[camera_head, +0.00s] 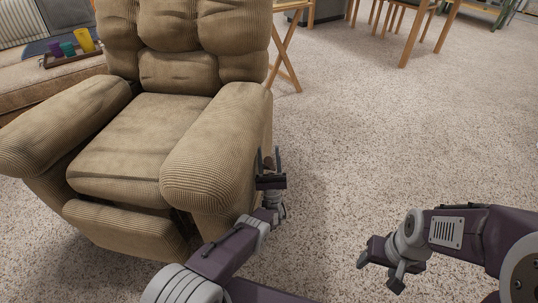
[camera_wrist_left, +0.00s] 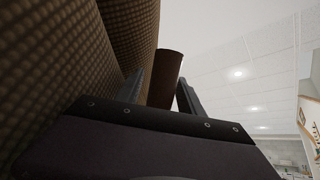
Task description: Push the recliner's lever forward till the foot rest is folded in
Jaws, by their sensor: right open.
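The brown corduroy recliner (camera_head: 140,135) stands on the left. Its foot rest (camera_head: 125,228) hangs low under the front of the seat, slanting, with a dark gap above it. My left gripper (camera_head: 269,158) is beside the armrest's outer side, fingers upward and apart. In the left wrist view, the dark brown lever (camera_wrist_left: 166,72) rises between the fingertips (camera_wrist_left: 160,95); I cannot tell whether they touch it. In the head view the lever is mostly hidden. My right gripper (camera_head: 380,271) is open and empty over the carpet, away from the recliner.
A wooden folding stand (camera_head: 285,55) is behind the recliner's right side. A sofa with a tray (camera_head: 70,57) of coloured cups is at the upper left. The speckled carpet (camera_head: 370,150) is clear to the right, with chair legs farther back.

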